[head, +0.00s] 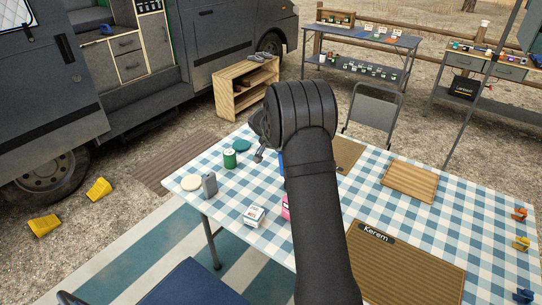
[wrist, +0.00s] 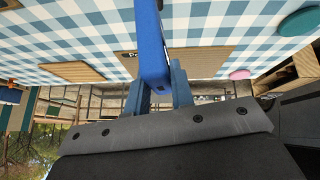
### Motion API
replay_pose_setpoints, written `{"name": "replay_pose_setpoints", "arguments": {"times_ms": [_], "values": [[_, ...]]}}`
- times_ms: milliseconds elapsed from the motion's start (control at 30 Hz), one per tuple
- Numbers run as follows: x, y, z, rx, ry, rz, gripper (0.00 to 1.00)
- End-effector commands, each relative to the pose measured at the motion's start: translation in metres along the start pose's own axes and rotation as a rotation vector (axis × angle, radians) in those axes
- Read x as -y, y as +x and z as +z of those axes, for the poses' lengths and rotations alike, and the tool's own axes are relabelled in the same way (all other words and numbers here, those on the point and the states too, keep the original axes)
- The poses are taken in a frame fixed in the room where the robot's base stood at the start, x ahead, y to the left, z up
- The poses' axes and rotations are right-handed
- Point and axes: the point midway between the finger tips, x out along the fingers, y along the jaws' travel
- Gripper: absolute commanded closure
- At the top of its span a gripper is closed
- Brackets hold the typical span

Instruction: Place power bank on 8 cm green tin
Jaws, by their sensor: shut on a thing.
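The power bank, a blue slab (wrist: 152,45), is held between the two fingers of my gripper (wrist: 157,88) in the wrist view. In the head view only a small blue strip of it (head: 281,161) shows beside my dark arm, which hides the rest. The green tin (head: 230,159) stands upright on the checked tablecloth, left of my arm, with nothing seen on top of it. My gripper in the head view is mostly hidden behind the arm, to the right of the tin. The tin is not recognisable in the wrist view.
Near the tin are a teal disc (head: 241,145), a cream disc (head: 190,183) and a grey upright object (head: 209,185). A white box (head: 254,216) and a partly hidden pink item (head: 285,207) lie nearer. Boards (head: 410,182) occupy the right side. Checked cloth is bare between the items.

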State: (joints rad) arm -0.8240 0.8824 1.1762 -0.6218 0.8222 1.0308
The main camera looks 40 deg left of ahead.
Motion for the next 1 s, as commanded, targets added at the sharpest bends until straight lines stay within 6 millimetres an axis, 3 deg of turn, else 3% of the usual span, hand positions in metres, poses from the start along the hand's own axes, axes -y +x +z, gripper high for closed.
{"name": "replay_pose_setpoints", "arguments": {"times_ms": [100, 233, 667, 1000], "values": [[-0.009, -0.003, -0.005, -0.002, -0.005, -0.008, 1.0], [0.001, -0.005, -0.016, -0.012, -0.053, -0.051, 1.0], [0.077, -0.021, -0.063, -0.06, -0.392, -0.335, 1.0], [0.128, -0.048, -0.095, -0.081, -0.68, -0.556, 1.0]]}}
